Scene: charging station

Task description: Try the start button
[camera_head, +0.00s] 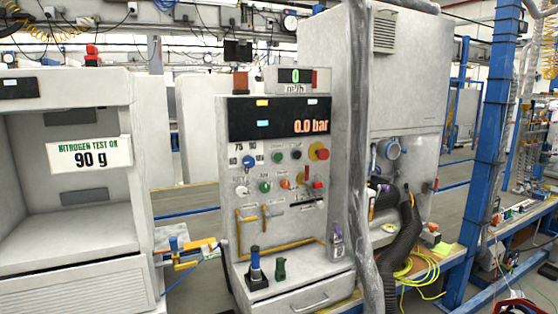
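A grey control panel (230,140) stands in the middle of the camera_head view. Its dark display (262,122) reads "0.0 bar" in orange. Below the display are small knobs and buttons. A red button (317,185) is at the right of that row. A dark green button (277,157) is in the upper row. The labels are too small to tell which is the start button. My gripper is not in view.
A thick grey vertical pipe (361,130) passes just right of the panel. A black corrugated hose (403,250) and yellow cable (425,265) lie beyond it. A blue-handled part (256,268) stands on the panel's ledge. A grey cabinet (90,275) is at left.

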